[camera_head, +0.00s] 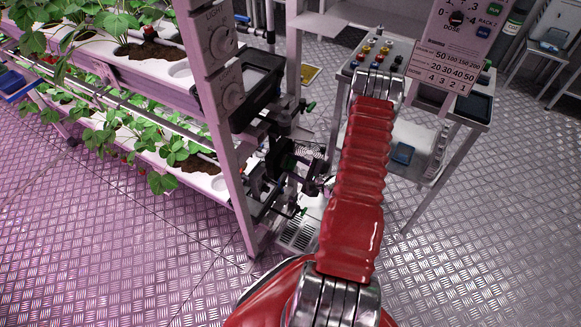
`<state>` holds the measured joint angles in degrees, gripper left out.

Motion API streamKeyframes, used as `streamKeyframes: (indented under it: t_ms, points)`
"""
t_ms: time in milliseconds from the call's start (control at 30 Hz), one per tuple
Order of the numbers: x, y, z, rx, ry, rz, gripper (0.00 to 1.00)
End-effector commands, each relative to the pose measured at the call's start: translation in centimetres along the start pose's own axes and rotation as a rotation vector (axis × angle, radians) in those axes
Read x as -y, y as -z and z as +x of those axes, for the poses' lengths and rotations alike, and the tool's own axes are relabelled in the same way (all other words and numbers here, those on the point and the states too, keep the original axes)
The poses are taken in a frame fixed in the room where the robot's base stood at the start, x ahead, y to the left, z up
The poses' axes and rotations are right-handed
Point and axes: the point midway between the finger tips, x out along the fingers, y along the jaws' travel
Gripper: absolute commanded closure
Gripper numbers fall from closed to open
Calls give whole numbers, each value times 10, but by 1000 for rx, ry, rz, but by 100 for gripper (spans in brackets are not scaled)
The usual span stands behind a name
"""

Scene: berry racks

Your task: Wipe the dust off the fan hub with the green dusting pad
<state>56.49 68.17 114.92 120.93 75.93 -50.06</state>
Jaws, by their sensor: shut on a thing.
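My gripper (314,181) is small and dark in the head view, just left of my red arm, at the end of the rack. It is shut on the green dusting pad (290,162), which shows only as a small dark green patch. The pad is at or very near a black fan-like unit (275,160) on the rack's end, which seems to hold the fan hub. The hub face and any dust on it are too small and dark to make out. I cannot tell whether the pad touches the hub. My arm hides part of this area.
A white rack (240,190) with strawberry plants stands at left, with dial plates on its post. Green-handled valves (310,107) stick out near the gripper. A cart (402,128) with coloured knobs stands behind my arm. A labelled panel (452,50) hangs at upper right. The front floor is clear.

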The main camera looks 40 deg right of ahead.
Motion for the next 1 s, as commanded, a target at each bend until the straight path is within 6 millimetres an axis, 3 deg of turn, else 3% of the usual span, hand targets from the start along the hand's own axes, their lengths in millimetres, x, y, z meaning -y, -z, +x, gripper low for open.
streamKeyframes:
  t_ms: [500, 1000]
  points:
    - [23, 22, 7, -3, 3, -1, 79]
    - [26, 26, 4, -11, 7, -1, 79]
